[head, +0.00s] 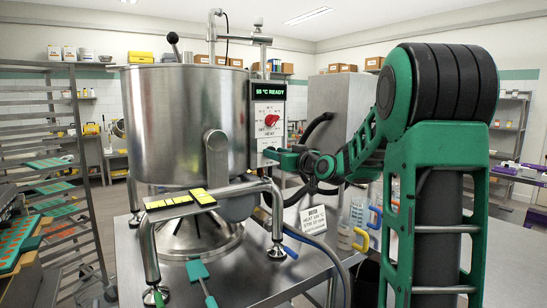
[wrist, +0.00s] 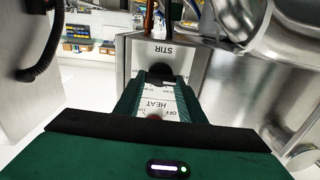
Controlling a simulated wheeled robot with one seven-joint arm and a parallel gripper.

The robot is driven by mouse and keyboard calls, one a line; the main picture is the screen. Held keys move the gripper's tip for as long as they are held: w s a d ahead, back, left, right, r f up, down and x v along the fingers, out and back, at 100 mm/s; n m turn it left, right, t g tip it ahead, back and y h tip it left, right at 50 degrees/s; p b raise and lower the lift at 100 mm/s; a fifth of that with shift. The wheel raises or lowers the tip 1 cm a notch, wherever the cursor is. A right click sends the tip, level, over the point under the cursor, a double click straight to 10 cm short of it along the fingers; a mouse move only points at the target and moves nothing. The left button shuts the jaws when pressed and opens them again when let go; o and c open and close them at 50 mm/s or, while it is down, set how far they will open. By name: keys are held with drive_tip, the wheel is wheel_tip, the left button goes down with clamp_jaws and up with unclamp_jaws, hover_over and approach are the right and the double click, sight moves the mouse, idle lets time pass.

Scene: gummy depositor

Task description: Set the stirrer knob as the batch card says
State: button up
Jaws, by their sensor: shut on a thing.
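The control box (head: 268,95) on the steel kettle (head: 185,110) has a green display that appears to read 93 °C READY. A red heat knob (head: 271,120) is on its front. My gripper (head: 275,155) is at the lower part of the box, below the HEAT label. In the wrist view my gripper (wrist: 157,80) is shut on the black stirrer knob (wrist: 158,71), beside the upside-down STIR label. The fingers hide most of the knob and its scale. The batch card (head: 313,220) stands on the steel table; it mentions heat and stir, but its values are too small to read surely.
A steel stand with yellow-and-black pads (head: 180,201) is in front of the kettle. A teal spatula (head: 200,279) lies at the table's front. Clear jugs (head: 355,222) with coloured handles stand right of the card, below my arm. A rack (head: 75,150) is at left.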

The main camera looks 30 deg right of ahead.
drive_tip(key=m, duration=1.1)
drive_tip(key=shift+d+f, duration=0.2)
drive_tip(key=shift+m, duration=0.4)
drive_tip(key=o, duration=1)
drive_tip(key=shift+o, duration=0.2)
drive_tip(key=s, duration=1)
drive_tip(key=shift+s+d, duration=0.2)
drive_tip(key=shift+s, duration=0.15)
